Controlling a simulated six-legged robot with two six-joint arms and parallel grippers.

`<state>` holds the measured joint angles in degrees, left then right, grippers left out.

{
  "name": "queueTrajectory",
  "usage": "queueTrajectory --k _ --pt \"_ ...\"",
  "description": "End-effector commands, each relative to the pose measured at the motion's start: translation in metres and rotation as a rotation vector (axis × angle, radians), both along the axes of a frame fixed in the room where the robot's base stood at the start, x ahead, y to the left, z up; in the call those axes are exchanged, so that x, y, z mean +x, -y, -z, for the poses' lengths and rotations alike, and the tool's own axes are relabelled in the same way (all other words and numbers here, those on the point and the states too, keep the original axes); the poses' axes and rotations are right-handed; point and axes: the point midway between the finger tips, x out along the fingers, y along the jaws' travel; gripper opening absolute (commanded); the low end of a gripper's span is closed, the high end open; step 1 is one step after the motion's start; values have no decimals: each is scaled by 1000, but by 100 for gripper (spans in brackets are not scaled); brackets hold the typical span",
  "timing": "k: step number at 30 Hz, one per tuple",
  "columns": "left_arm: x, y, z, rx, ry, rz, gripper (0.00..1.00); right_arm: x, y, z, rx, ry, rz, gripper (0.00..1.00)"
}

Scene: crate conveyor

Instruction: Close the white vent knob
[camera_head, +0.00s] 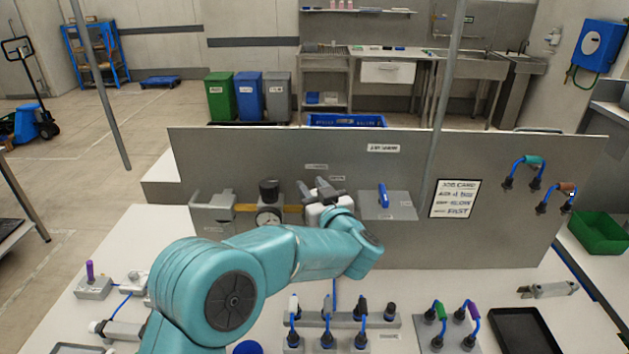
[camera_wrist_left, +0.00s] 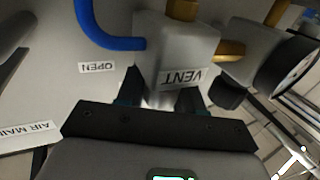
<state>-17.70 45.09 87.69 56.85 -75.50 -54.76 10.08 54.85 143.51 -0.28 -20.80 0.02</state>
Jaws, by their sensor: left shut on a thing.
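The white vent knob (camera_wrist_left: 162,98) shows in the left wrist view, below a pale grey valve block (camera_wrist_left: 178,45) with an upside-down VENT label. My left gripper (camera_wrist_left: 160,92) has one dark finger on each side of the knob and is shut on it. Much of the knob is hidden by the fingers and the dark bar of the gripper. In the head view my left gripper (camera_head: 322,187) is at the grey panel (camera_head: 420,155), between the gauge and the blue lever, and covers the knob. My right gripper is not in view.
A round gauge (camera_head: 268,217) with a black knob (camera_head: 269,190) is just left of my gripper. A blue lever (camera_head: 383,195) stands upright to the right. A job card (camera_head: 455,198) hangs further right. Hoses and connectors crowd the white bench (camera_head: 240,335) in front.

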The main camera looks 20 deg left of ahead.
Motion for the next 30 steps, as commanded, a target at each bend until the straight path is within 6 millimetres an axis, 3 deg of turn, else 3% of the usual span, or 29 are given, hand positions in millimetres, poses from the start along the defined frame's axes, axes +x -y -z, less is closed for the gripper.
queueTrajectory --k 10,27,28,30 --pt "-1 -1 -3 0 7 -139 6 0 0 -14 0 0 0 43" --pt "-2 -2 -4 2 11 -164 6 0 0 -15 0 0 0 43" --pt "-2 -2 -4 2 11 -164 42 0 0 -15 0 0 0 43" --pt "-2 -2 -4 1 10 -164 42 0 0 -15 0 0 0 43"
